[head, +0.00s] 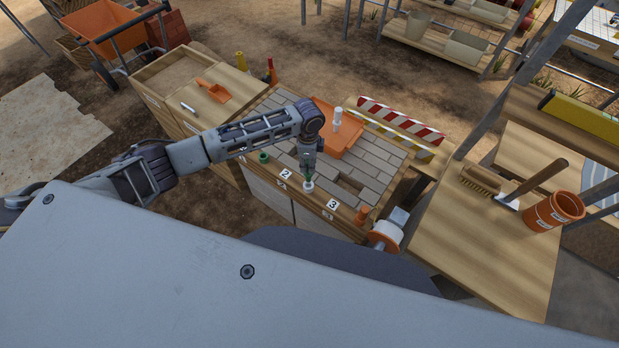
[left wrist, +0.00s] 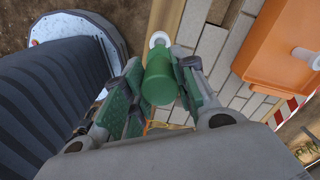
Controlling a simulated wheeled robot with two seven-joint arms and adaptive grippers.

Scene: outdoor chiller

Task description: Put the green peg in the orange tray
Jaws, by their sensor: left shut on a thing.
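My left gripper (head: 308,172) is shut on a green peg (left wrist: 159,82), which sits between its green-padded fingers in the left wrist view. A white round piece (left wrist: 160,40) shows just beyond the peg on the wooden strip; it also shows below the gripper in the head view (head: 308,187). I cannot tell whether the peg touches it. The orange tray (head: 352,148) lies on the paved bench top, behind and right of the gripper; its side also shows in the left wrist view (left wrist: 280,55). A white peg (head: 337,117) is in the tray. My right gripper is out of view.
The bench's front strip carries number labels, a small green round piece (head: 263,157) and an orange peg (head: 361,214). A dark recess (head: 350,185) opens in the paving. A red-and-white striped barrier (head: 400,119) stands behind the tray. A brush (head: 480,178) and orange pot (head: 553,211) are at right.

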